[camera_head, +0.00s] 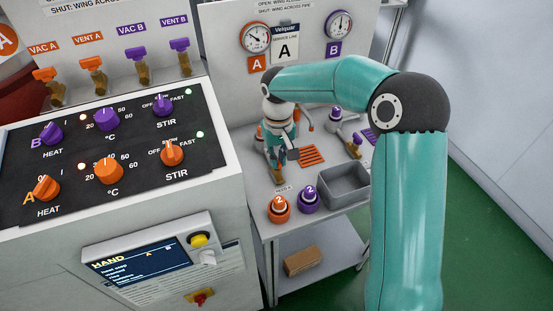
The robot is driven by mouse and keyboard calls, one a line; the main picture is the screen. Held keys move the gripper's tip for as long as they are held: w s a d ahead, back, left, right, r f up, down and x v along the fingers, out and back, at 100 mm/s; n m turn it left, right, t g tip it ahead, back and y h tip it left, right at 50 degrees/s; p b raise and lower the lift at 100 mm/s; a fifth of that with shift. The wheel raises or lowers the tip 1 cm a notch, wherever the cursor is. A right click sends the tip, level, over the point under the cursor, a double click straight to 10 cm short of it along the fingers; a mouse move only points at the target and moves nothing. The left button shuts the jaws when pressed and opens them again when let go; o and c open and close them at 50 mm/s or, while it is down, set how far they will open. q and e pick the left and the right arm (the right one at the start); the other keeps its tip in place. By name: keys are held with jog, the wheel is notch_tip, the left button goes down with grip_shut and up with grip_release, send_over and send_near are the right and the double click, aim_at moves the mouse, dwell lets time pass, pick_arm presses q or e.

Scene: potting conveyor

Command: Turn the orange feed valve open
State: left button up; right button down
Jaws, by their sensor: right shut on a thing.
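My right gripper (284,154) reaches down onto the white bench in front of the service panel, with its arm arching in from the right. It is shut on what appears to be the orange feed valve, low on the bench's left side. The gripper hides most of the valve; a brass-coloured part (275,173) shows just below the jaws. I cannot tell whether the wing lies along or across its pipe. A small orange piece (308,121) shows just right of the wrist. My left gripper is not in view.
An orange numbered knob (279,208), a purple numbered knob (308,199) and a grey bin (347,184) are at the bench front. A purple fitting (356,139) stands to the right. The control cabinet (200,190) fills the left. A brown box (303,261) lies below.

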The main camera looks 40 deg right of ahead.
jog(key=shift+a, duration=0.1)
dwell(0.4)
jog(key=c, duration=1.2)
grip_release()
jog(key=shift+f, duration=0.1)
jog(key=shift+r, duration=0.2)
notch_tip(320, 180, up, 12)
jog(key=shift+f, duration=0.2)
